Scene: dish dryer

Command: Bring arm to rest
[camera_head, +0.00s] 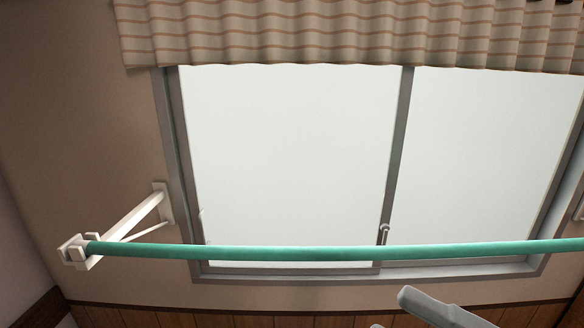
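A pale grey, blunt-ended part (436,308) enters at the bottom edge, right of the middle. A second small grey tip (376,326) barely shows to its left. They look like part of my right arm or gripper, but most of it is cut off by the frame. I cannot tell whether it is open or shut, or whether it holds anything. My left arm and gripper are not in view.
A green pole (300,253) runs across the view above the grey part. A white wall bracket (140,215) carries its left end. Behind are a window (290,150), a striped curtain (340,35) and wooden wall panelling (230,319).

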